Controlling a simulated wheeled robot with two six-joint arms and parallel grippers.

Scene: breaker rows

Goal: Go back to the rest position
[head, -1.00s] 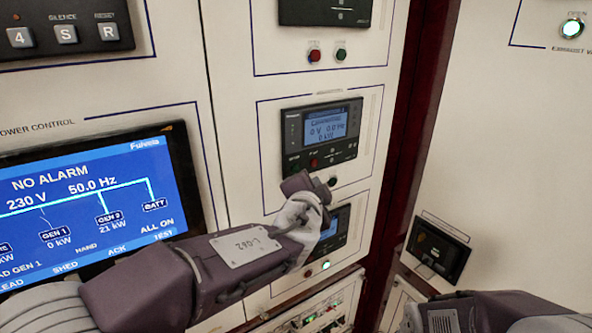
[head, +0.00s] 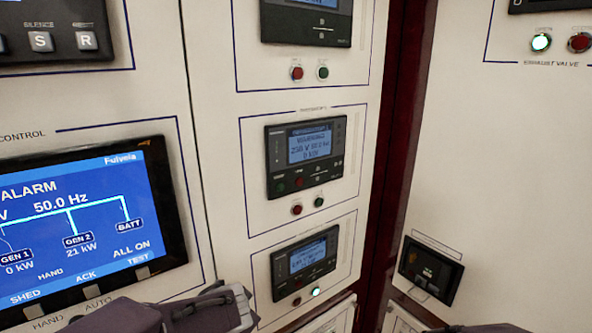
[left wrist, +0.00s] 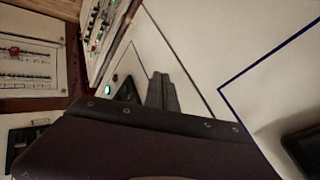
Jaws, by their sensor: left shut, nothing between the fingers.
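In the head view, part of my left arm (head: 205,310) shows at the bottom edge, below the panel screens and apart from the middle controller. Its fingertips are not visible there. In the left wrist view, my left gripper (left wrist: 162,92) shows as narrow dark grey fingers, shut with nothing held, in front of white cabinet panelling. A dark sliver of my right arm (head: 482,328) shows at the bottom right edge of the head view. My right gripper is out of view.
A large blue power-control screen (head: 75,225) is on the left. The middle controller (head: 305,157) reads 230 V, with red and green buttons below. A lower controller (head: 304,262) sits beneath it. A dark device (head: 430,268) is on the right-hand panel.

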